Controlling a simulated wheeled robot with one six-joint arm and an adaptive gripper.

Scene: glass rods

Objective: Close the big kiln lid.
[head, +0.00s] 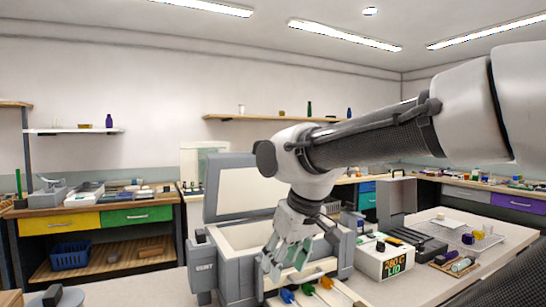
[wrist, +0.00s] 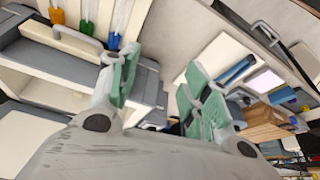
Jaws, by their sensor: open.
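The big kiln (head: 232,262) is a grey box with a pale interior on the bench in the head view. Its lid (head: 249,190) stands raised at the back, with a pale inner face showing, so the kiln is open. My gripper (head: 284,262) is in front of the kiln's opening in the head view and covers part of its front and right side. Its green-padded fingers are apart with nothing between them in the wrist view (wrist: 160,68). A grey bar handle (wrist: 76,38) shows at upper left there. I cannot tell whether the gripper touches the kiln.
Tools with blue (head: 287,296), green (head: 308,289) and orange (head: 327,283) ends lie in front of the kiln. A wire rack (head: 467,240) and small items lie farther right.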

